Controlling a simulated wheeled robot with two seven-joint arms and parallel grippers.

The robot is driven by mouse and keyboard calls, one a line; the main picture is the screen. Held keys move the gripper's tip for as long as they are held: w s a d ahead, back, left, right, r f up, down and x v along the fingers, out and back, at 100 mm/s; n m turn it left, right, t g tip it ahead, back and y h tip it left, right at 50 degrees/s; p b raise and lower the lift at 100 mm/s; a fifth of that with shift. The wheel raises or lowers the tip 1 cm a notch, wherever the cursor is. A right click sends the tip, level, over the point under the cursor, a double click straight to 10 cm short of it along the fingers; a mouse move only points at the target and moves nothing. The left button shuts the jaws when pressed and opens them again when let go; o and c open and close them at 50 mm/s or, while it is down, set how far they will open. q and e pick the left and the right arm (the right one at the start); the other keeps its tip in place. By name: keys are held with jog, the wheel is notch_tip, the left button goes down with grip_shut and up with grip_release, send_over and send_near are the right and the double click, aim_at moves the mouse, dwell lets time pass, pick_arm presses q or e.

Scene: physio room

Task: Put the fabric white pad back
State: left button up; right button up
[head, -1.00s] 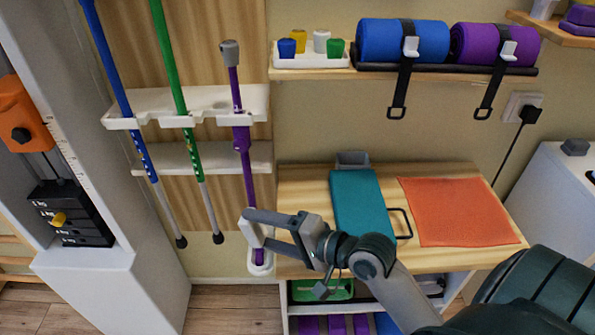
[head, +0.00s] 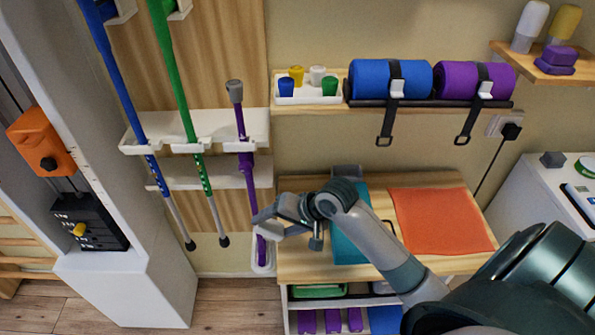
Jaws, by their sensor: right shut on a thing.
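My right gripper (head: 268,226) reaches from the lower right, in front of the lower shaft of the purple crutch (head: 250,190). No other white pad is clear in view. My left gripper is not in view.
The white rack (head: 215,128) holds the blue, green and purple crutches. Below my right arm is a wooden table (head: 300,265) with a teal pad (head: 350,245), partly hidden, and an orange cloth (head: 440,220). A shelf above holds blue (head: 375,80) and purple rolls (head: 465,82).

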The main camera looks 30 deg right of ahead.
jog(key=d+g+h, duration=0.1)
jog(key=d, duration=0.1)
jog(key=d+g+h+p, duration=0.1)
jog(key=d+h, duration=0.1)
jog(key=d, duration=0.1)
jog(key=d+n+g+h, duration=0.1)
jog(key=d+h, duration=0.1)
jog(key=shift+w+d+r+g, duration=0.15)
jog(key=shift+d+r+g, duration=0.1)
jog(key=shift+g, duration=0.15)
jog(key=shift+d+f+h+b, duration=0.15)
jog(key=shift+f+h+b, duration=0.35)
jog(key=shift+f, duration=0.5)
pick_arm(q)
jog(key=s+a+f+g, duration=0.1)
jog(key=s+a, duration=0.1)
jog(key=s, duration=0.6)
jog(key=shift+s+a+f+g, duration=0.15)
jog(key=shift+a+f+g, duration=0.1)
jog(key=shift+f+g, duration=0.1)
